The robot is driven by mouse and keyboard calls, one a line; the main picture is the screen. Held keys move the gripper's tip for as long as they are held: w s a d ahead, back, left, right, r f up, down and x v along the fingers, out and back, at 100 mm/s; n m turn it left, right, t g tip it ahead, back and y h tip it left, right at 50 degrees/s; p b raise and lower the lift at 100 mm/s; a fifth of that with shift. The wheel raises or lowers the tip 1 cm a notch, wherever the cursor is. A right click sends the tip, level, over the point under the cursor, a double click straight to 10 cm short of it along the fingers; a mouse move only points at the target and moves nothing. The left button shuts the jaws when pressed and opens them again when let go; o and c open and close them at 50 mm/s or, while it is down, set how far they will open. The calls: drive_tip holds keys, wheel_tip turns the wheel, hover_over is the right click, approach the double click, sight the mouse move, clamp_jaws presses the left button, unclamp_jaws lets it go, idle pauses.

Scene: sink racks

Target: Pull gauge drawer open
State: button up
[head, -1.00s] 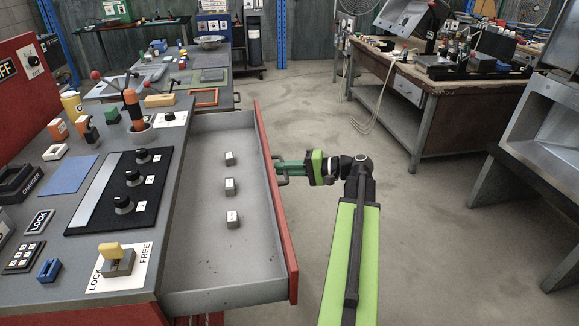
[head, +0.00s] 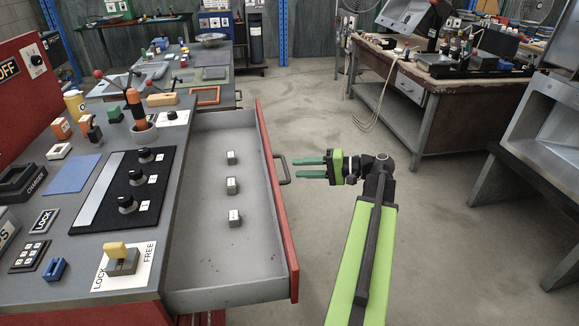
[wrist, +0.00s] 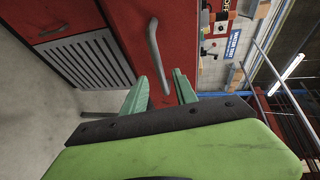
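The gauge drawer (head: 190,278) is pulled out from the grey-topped red bench in the head view, with its inside exposed. Three small grey labelled blocks (head: 232,186) stand in a row on its floor. Its red front carries a dark bar handle (head: 283,168), which also shows in the wrist view (wrist: 157,57). My gripper (head: 309,167) has green fingers, parted and empty, pointing at the drawer front. It is a little to the right of the handle, with a gap between them. The wrist view shows the parted fingers (wrist: 162,90) too.
The bench top (head: 75,220) holds a black knob panel (head: 128,190) and a yellow LOCK/FREE switch (head: 117,251). A wooden workbench (head: 430,110) stands at the back right and a metal sink (head: 555,115) at the right. The floor between is clear.

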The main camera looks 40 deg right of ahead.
drive_tip(key=p+v, duration=0.1)
drive_tip(key=v, duration=1)
drive_tip(key=shift+s+d+p, duration=0.15)
drive_tip(key=shift+s+p, duration=0.05)
drive_tip(key=shift+p, duration=0.2)
